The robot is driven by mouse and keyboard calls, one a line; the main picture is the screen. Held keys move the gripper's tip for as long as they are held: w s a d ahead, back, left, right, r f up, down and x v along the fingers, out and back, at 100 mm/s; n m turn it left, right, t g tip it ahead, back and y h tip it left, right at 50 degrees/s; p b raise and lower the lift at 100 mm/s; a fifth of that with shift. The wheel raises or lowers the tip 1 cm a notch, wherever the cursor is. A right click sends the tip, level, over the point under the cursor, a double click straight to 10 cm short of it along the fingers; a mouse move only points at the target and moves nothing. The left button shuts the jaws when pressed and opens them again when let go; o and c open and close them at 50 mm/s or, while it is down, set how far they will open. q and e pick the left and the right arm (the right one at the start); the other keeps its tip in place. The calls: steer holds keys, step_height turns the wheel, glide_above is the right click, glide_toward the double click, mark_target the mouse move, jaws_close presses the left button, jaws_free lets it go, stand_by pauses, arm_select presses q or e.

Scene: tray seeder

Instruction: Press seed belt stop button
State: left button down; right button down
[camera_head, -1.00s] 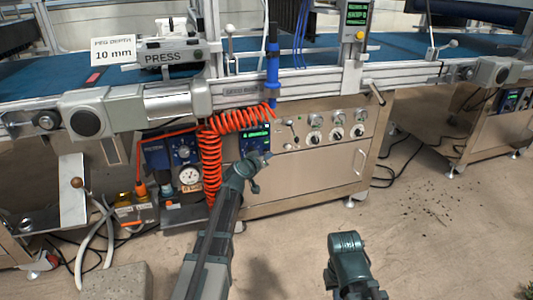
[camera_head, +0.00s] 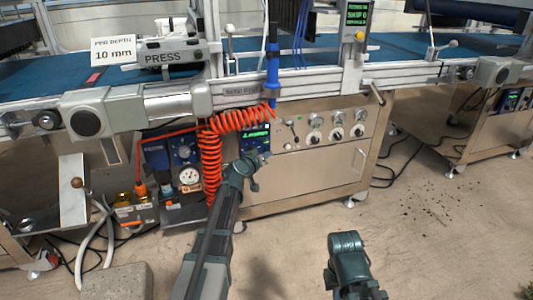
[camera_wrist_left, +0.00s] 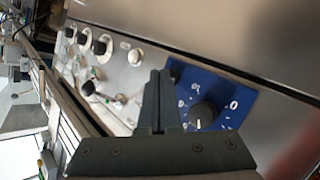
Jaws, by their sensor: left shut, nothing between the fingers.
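The control panel (camera_head: 320,130) is on the front of the seed belt machine, with several black knobs on white dials, a lever and small controls. I cannot tell which one is the stop button. My left gripper (camera_head: 264,158) is shut and empty, just below the panel's left end. In the left wrist view its closed fingers (camera_wrist_left: 158,78) point between the panel (camera_wrist_left: 112,82) and a blue box (camera_wrist_left: 222,92) with a black knob. I cannot tell whether the fingertips touch anything. My right arm shows at the lower middle, but no right fingers are visible.
An orange coiled hose (camera_head: 211,165) hangs just left of my left gripper. A blue-handled tool (camera_head: 272,65) hangs above the panel.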

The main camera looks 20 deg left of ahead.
arm_select(q)
steer(key=shift+s, duration=0.1)
stand_by(0.6)
steer(key=shift+s+d, duration=0.2)
steer(key=shift+s, duration=0.1)
steer(key=s+d, duration=0.1)
steer(key=s, duration=0.1)
steer(key=s+d, duration=0.2)
steer(key=s, duration=0.1)
steer(key=shift+d, duration=0.2)
stand_by(0.4)
stand_by(0.4)
